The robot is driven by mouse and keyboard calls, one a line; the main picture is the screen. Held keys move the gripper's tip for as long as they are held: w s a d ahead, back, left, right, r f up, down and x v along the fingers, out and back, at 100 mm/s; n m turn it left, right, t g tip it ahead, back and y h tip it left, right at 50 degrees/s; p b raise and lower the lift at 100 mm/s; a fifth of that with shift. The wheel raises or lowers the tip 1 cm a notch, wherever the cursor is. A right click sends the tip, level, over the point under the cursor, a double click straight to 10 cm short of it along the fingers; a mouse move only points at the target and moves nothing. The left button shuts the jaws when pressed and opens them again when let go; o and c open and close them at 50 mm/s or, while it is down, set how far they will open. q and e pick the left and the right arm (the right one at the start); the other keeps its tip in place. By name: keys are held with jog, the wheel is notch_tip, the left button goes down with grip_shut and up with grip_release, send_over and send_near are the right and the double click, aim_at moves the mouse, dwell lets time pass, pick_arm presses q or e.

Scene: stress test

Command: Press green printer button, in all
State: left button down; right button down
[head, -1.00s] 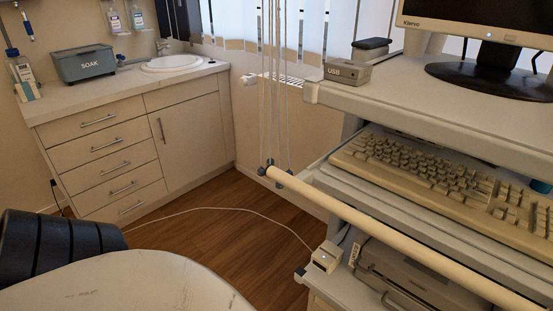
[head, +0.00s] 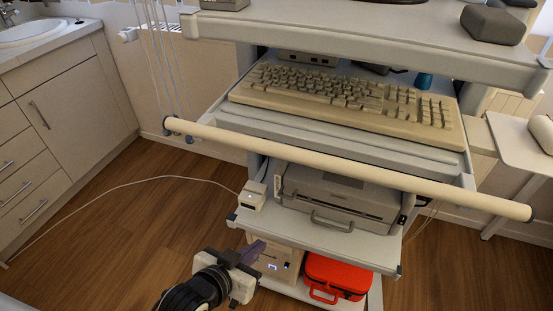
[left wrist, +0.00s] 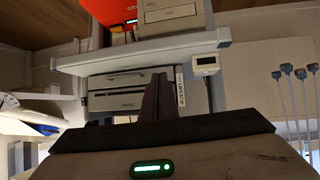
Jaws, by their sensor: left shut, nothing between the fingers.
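The grey printer (head: 340,197) sits on a cart shelf below the keyboard. It also shows upside down in the left wrist view (left wrist: 117,100). I cannot make out a green button on it in either view. My left gripper (head: 256,250) is in front of the cart, in the picture below and left of the printer, apart from it. Its dark fingers are shut and empty. In the left wrist view the fingers (left wrist: 155,98) point towards the printer and cover part of its front. My right gripper is not in view.
A small white box (head: 252,196) with a cable stands at the printer's left. A long cream bar (head: 340,168) crosses in front of the cart above the printer. A red case (head: 335,277) and a beige computer (head: 275,265) stand below.

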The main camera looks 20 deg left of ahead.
pick_arm(q)
jog(key=w+a+r+n+t, duration=0.1)
jog(key=w+r+t, duration=0.1)
jog(key=w+r, duration=0.4)
jog(key=w+a+r+t+y+b, duration=0.1)
jog(key=w+r, duration=0.4)
jog(key=r, duration=0.5)
jog(key=shift+w+a+r+n+t, duration=0.2)
jog(key=shift+w+a+n+t, duration=0.15)
jog(key=shift+a+n+t, duration=0.05)
jog(key=shift+w, duration=0.1)
jog(key=b, duration=0.2)
send_over(277, 164)
jog(key=f, duration=0.2)
jog(key=shift+w+a+f, duration=0.15)
jog(key=shift+w+f, duration=0.15)
jog(key=shift+f, duration=0.1)
jog(key=f, duration=0.2)
jog(key=shift+s+f, duration=0.25)
jog(key=shift+f, duration=0.15)
jog(key=shift+f+b, duration=0.35)
jog(key=shift+f, duration=0.2)
